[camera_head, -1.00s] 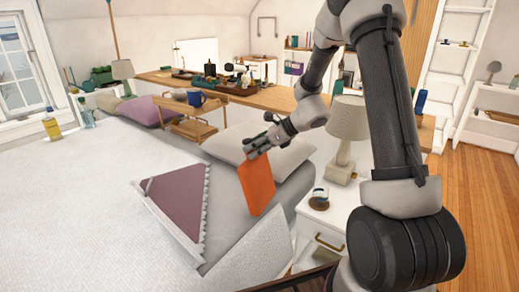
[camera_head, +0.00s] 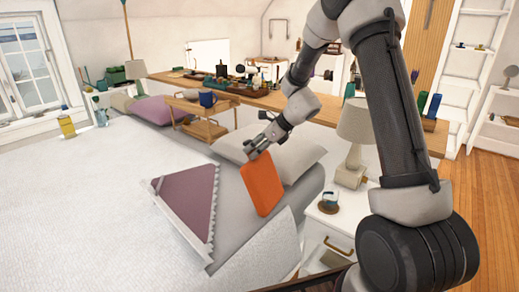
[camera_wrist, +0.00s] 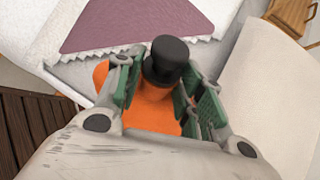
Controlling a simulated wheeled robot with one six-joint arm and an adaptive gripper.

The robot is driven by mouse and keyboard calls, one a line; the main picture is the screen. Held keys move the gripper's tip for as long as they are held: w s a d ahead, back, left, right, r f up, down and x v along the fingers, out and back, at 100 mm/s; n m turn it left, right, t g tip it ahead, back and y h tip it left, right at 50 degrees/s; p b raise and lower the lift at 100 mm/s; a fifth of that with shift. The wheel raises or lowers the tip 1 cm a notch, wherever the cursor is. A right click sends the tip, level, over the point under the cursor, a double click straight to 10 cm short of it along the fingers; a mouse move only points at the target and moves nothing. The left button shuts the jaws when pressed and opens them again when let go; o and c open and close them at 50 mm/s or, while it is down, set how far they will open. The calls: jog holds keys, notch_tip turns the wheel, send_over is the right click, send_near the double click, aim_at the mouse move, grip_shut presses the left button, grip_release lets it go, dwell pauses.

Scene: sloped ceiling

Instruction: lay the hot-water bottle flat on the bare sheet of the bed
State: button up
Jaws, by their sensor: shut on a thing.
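The orange hot-water bottle (camera_head: 262,186) hangs upright from my gripper (camera_head: 258,149), its broad face toward the head camera. My gripper is shut on its neck end. In the wrist view the bottle's black stopper (camera_wrist: 168,58) stands between the green finger pads, with the orange body (camera_wrist: 150,112) below. The bed (camera_head: 90,215) has a white textured cover on the left. A bare grey sheet (camera_head: 228,222) shows at the right side, behind and beside the bottle. Whether the bottle's lower edge touches the sheet I cannot tell.
A purple folded cloth with a frilled edge (camera_head: 187,200) lies left of the bottle. Pillows (camera_head: 290,158) lie behind it. A wooden tray table (camera_head: 200,107) with a blue mug stands farther back. A nightstand (camera_head: 335,222) with a lamp (camera_head: 355,130) and small jar is at the right.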

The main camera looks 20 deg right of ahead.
jog(key=shift+w+a, duration=0.2)
jog(key=shift+w+a+f+g+h, duration=0.3)
jog(key=shift+w+a+g+h, duration=0.05)
jog(key=shift+w+a, duration=0.25)
jog(key=shift+w+a+f+g+h, duration=0.25)
jog(key=shift+w+a+g+h, duration=0.1)
jog(key=shift+w+a, duration=0.2)
jog(key=shift+c, duration=0.4)
jog(key=shift+w+a+f+g+h, duration=0.55)
jog(key=shift+w+a+f, duration=0.35)
jog(key=shift+w+a, duration=0.25)
jog(key=shift+w+a+f+m+g+h, duration=0.15)
jog(key=shift+w+a+f+g+h, duration=0.15)
jog(key=shift+w+a+f, duration=0.25)
jog(key=shift+w+a+f+m+g+h, duration=0.15)
jog(key=shift+w+a+f+g+h, duration=0.15)
jog(key=shift+a+f, duration=0.3)
jog(key=shift+f, duration=0.1)
